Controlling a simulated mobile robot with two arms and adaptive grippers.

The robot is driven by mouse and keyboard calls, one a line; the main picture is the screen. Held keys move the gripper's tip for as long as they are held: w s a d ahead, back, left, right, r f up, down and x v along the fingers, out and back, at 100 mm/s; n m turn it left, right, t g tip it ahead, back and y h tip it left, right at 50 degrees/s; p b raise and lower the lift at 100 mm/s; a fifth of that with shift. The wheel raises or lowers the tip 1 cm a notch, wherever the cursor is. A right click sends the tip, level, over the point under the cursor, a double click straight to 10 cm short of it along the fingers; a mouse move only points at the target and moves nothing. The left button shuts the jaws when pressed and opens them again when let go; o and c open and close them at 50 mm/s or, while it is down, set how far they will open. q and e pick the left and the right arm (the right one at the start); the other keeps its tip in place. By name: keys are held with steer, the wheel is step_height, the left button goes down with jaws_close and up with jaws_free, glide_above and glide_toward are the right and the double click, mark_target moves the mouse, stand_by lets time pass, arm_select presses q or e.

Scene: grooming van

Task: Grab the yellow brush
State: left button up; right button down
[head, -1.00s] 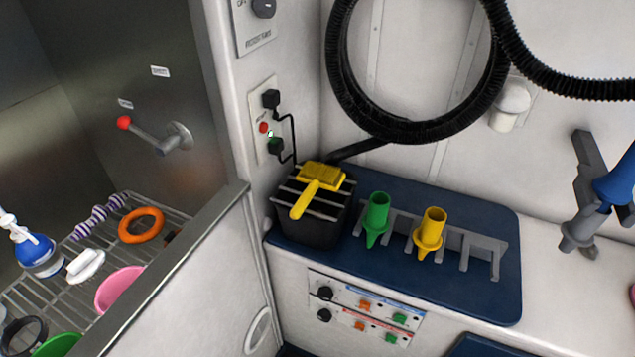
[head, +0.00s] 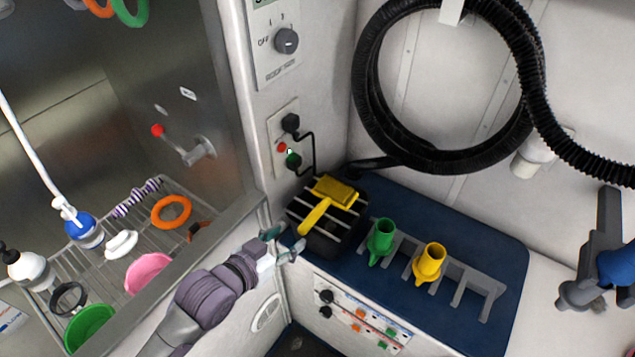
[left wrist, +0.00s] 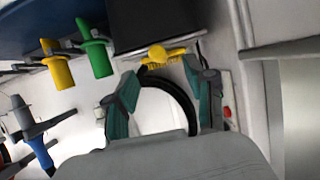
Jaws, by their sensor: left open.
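The yellow brush (head: 328,201) lies on top of a black box with pale bars (head: 335,236), its handle pointing toward the front left. My left gripper (head: 284,240) is open and empty, just left of and in front of the box, near the handle's end. In the left wrist view, the brush (left wrist: 158,54) shows between and beyond the two fingers of my left gripper (left wrist: 162,95), with the box (left wrist: 155,22) beside it. The brush is not between the pads as far as I can tell. My right gripper is not in view.
A green nozzle (head: 381,240) and a yellow nozzle (head: 429,262) stand in a grey rack (head: 465,287) right of the box, on a blue mat (head: 505,250). A metal tub edge (head: 215,235) runs close by my left arm. A black hose (head: 440,160) hangs behind.

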arm_select(q)
step_height(320, 180, up, 2)
steer(key=p, duration=0.1)
glide_toward(318, 209)
steer(key=x, duration=0.5)
steer(key=shift+s+d+f, duration=0.1)
steer(key=shift+f, duration=0.15)
steer(key=shift+w+d+f, duration=0.15)
steer(key=shift+w+d, duration=0.05)
steer(key=shift+w, duration=0.1)
steer(key=shift+w+d, duration=0.15)
steer(key=shift+w, duration=0.15)
steer(key=p+x, duration=0.1)
steer(key=x, duration=0.2)
steer(key=shift+w, duration=0.2)
steer(key=shift+w+d+f, duration=0.25)
steer(key=shift+w, duration=0.1)
jaws_close()
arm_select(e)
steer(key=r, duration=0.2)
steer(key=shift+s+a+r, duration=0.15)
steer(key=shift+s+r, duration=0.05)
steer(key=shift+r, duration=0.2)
